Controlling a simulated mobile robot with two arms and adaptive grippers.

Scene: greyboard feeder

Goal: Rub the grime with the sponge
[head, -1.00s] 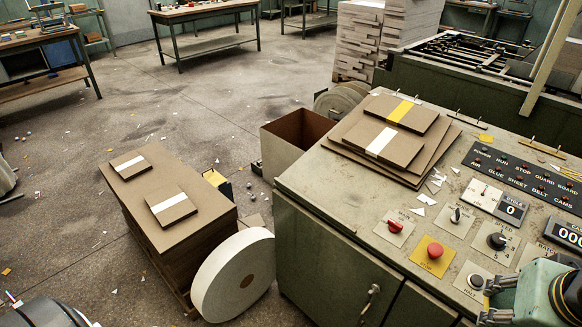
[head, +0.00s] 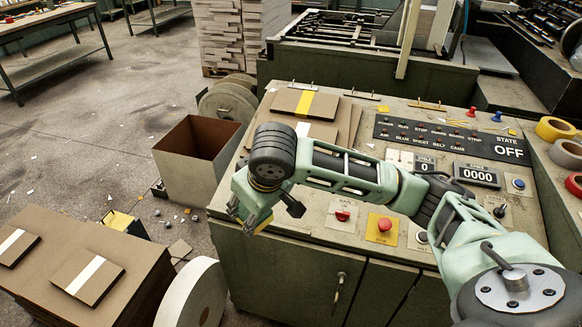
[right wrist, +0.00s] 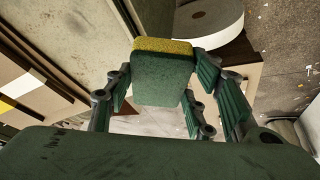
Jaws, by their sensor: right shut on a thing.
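The sponge (right wrist: 163,78) is green with a yellow layer, seen in the right wrist view. My right gripper (right wrist: 160,98) is shut on it, with ribbed green fingers on both sides. In the head view my right gripper (head: 245,208) hangs over the front left edge of the control console (head: 300,222), pointing down; the sponge is hard to make out there. I cannot pick out the grime as a distinct patch; my arm covers part of the console top. My left gripper is not in view.
Brown boards (head: 304,103) lie stacked on the console behind my arm. A red stop button (head: 385,225) and other knobs stand at its front. An open box (head: 196,150), a pallet stack (head: 128,262) and a white roll (head: 192,296) are on the floor to the left.

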